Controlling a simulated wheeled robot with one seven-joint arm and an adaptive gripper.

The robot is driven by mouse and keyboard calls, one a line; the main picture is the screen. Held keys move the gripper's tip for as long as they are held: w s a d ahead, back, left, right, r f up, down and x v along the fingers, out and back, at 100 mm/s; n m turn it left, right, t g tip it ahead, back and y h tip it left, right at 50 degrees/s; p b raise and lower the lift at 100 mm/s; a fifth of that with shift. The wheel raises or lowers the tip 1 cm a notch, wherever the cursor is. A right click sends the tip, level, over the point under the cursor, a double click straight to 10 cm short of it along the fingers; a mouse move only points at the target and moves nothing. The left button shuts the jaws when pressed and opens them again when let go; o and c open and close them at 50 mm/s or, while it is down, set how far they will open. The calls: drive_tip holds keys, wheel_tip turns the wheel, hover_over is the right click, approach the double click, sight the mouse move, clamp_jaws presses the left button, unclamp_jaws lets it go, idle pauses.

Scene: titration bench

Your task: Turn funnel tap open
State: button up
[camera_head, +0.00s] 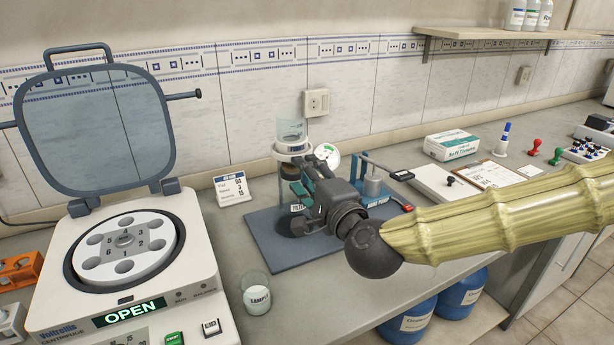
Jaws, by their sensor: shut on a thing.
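The funnel (291,131) is a clear glass cup held upright in a pale ring on a small stand at the back of the bench. My gripper (306,170), dark grey, comes in from the right just below the funnel. Its fingers are closed at the place of the funnel tap. The tap itself is hidden behind the fingers, so its handle angle cannot be told. The stand's blue-grey base plate (272,240) lies under the gripper.
A round gauge (328,156) and a teal hand pump (376,200) stand close to my gripper. A sample beaker (257,296) is in front of the plate. A centrifuge (195,245) with raised lid fills the left. A green-white box (452,144) stands right.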

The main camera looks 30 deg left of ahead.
drive_tip(key=shift+n, duration=0.4)
drive_tip(key=o, duration=1)
drive_tip(key=v, duration=1.2)
